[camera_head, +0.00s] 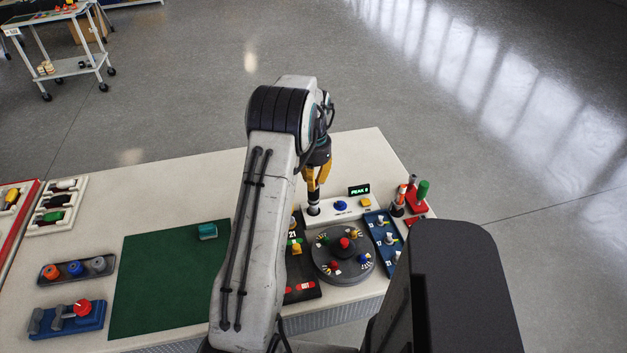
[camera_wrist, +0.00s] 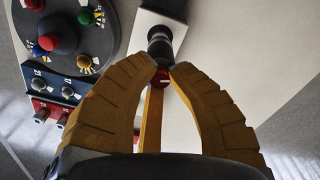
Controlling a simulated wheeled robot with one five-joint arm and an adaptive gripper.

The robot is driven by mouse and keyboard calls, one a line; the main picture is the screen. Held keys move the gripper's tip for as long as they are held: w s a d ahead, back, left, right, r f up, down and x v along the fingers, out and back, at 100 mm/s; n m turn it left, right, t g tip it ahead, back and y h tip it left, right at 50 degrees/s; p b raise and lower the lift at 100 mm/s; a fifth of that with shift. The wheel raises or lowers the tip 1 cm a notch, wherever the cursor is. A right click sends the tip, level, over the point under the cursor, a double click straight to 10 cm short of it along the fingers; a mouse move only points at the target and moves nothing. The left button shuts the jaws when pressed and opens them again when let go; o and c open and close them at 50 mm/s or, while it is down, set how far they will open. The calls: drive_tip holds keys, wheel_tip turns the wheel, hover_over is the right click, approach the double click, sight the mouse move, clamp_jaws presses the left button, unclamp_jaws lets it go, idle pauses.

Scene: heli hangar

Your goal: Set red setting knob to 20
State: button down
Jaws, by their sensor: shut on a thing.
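My gripper (camera_head: 314,192) has its yellow fingertips closed on a small red knob-like piece with a white mark (camera_wrist: 160,79). It sits at the end of a black and metal cylinder (camera_wrist: 160,46), standing in the white box (camera_head: 351,210) in the head view (camera_head: 313,209). The box has a green-lit PEAK 0 display (camera_head: 358,190) behind it. A dark round dial plate (camera_head: 324,268) nearby carries a small red knob (camera_head: 334,265) and a larger red centre knob (camera_head: 345,244). No value is readable on the held piece; fingers partly hide it.
Right of the dial plate is a blue rack (camera_head: 372,222) with several fittings; a red stand with a green-topped piece (camera_head: 423,190) is beyond. A green mat (camera_head: 160,285) lies left of my arm. A red knob on a blue block (camera_head: 82,309) is at front left.

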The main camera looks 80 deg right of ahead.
drive_tip(key=c, duration=1.2)
unclamp_jaws()
drive_tip(key=shift+o, duration=0.2)
wheel_tip(320, 180, up, 12)
